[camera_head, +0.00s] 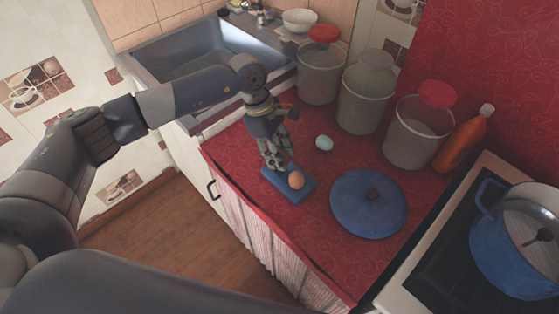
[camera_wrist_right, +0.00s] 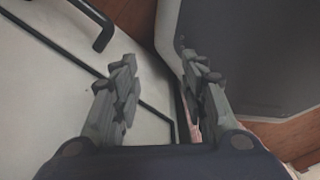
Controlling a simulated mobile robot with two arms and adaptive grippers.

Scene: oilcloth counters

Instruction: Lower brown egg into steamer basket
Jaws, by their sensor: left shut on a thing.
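My left gripper (camera_head: 277,160) is low over a small blue tray (camera_head: 302,196) on the red counter. It is shut on a brown egg (camera_head: 285,157), mostly hidden by the fingers. Another orange-brown egg (camera_head: 296,180) sits on the tray just in front of the fingers. A pale blue egg (camera_head: 324,143) lies on the counter to the right. The steamer basket (camera_head: 528,226), with a dark centre post, is inside the blue pot (camera_head: 500,262) on the stove at far right. My right gripper (camera_wrist_right: 160,95) is open and empty in the right wrist view.
A blue lid (camera_head: 368,205) lies on the red counter between tray and stove. Several canisters (camera_head: 366,98) and an orange bottle (camera_head: 464,137) stand along the wall. A sink (camera_head: 205,62) is at the back left. In the wrist view, a cabinet handle (camera_wrist_right: 98,25) is near.

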